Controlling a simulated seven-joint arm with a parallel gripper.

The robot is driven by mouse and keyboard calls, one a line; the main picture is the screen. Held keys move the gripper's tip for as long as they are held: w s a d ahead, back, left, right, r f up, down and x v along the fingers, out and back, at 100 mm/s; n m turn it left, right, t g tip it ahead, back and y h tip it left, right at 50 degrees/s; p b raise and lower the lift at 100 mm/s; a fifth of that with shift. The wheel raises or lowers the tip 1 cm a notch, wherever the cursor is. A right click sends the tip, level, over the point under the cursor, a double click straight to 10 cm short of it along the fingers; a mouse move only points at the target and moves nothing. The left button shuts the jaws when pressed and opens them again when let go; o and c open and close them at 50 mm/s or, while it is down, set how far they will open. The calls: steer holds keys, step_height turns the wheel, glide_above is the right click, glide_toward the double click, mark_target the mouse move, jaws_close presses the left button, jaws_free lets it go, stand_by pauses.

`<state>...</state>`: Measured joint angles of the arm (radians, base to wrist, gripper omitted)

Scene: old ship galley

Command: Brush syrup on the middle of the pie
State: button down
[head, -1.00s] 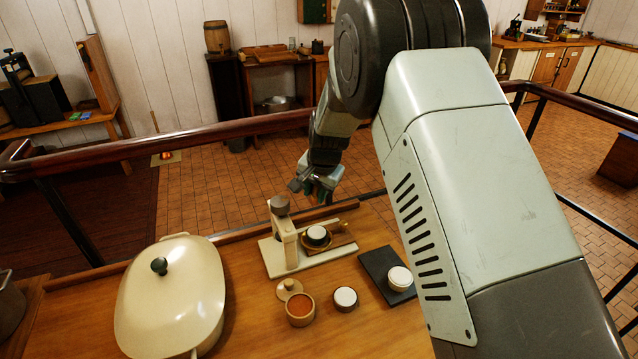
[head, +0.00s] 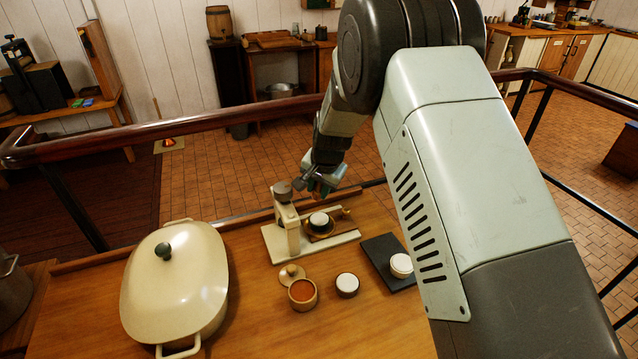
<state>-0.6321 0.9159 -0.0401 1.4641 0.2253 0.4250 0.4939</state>
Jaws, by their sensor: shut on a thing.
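Three small round dark-sided pots or pies with white tops are in the head view. One (head: 319,220) sits on the cream stand (head: 283,247), one (head: 347,284) on the table, and one (head: 401,265) on a dark board. I cannot tell which is the pie. An open pot with orange-brown contents, possibly the syrup (head: 302,293), stands at the front with a round lid (head: 291,273) beside it. My gripper (head: 321,187) is above and behind the stand, close to its grey-brown knob (head: 282,188). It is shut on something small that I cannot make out. No brush is clearly visible.
A large cream lidded pot (head: 178,290) fills the left of the wooden table (head: 255,335). The dark board (head: 380,250) lies on the right, partly behind my arm. A dark rail (head: 210,121) runs behind the table. The front middle of the table is clear.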

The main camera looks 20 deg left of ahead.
steer(key=shift+f, duration=3.1)
steer(key=shift+s+d, duration=0.75)
steer(key=shift+s, duration=0.05)
steer(key=shift+w+a+f, duration=0.15)
steer(key=shift+w+a, duration=0.55)
steer(key=shift+w, duration=0.05)
steer(key=shift+s+d, duration=0.65)
steer(key=shift+w+a, duration=0.6)
steer(key=shift+a, duration=0.05)
steer(key=shift+s+d, duration=0.55)
steer(key=shift+w+a, duration=0.6)
steer(key=shift+s+d, duration=0.65)
steer(key=shift+d, duration=0.05)
steer(key=shift+w+a, duration=0.65)
steer(key=shift+a, duration=0.05)
steer(key=shift+r, duration=4)
steer(key=shift+w+a+f, duration=0.1)
